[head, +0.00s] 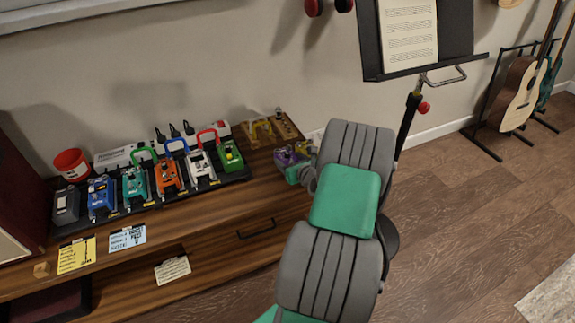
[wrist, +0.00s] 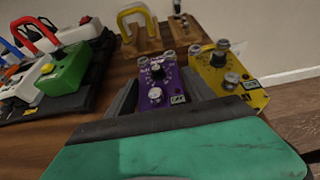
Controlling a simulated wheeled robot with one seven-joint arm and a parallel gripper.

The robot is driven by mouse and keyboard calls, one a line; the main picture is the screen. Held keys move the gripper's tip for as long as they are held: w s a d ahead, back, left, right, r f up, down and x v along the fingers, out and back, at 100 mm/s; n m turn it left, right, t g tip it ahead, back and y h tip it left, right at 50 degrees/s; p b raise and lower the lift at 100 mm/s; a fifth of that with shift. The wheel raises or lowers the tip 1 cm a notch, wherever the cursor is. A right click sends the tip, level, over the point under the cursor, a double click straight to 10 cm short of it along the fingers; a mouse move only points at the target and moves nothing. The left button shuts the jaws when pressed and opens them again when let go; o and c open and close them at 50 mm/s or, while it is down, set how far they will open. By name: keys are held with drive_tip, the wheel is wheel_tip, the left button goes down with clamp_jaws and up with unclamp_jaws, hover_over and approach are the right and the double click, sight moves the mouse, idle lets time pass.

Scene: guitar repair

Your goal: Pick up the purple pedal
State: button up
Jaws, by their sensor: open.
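The purple pedal (wrist: 158,84) stands on the wooden bench top in the wrist view, with metal knobs on top. In the head view the purple pedal (head: 284,156) is small and partly hidden behind my gripper (head: 295,171). In the wrist view my gripper (wrist: 160,97) is open, with one grey finger along the pedal's left side and the other between it and the yellow pedal (wrist: 228,76). The green hand hides the near end of the purple pedal. I cannot tell whether either finger touches it.
The yellow pedal is close on the right. A black pedalboard (head: 150,203) with several coloured pedals lies to the left. A wooden piece with a yellow cable (head: 262,130) is behind. A music stand (head: 408,115) rises beyond my arm, near the bench's right end.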

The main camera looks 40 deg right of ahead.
drive_tip(key=shift+w, duration=0.15)
drive_tip(key=shift+c, duration=0.3)
clamp_jaws()
idle(0.3)
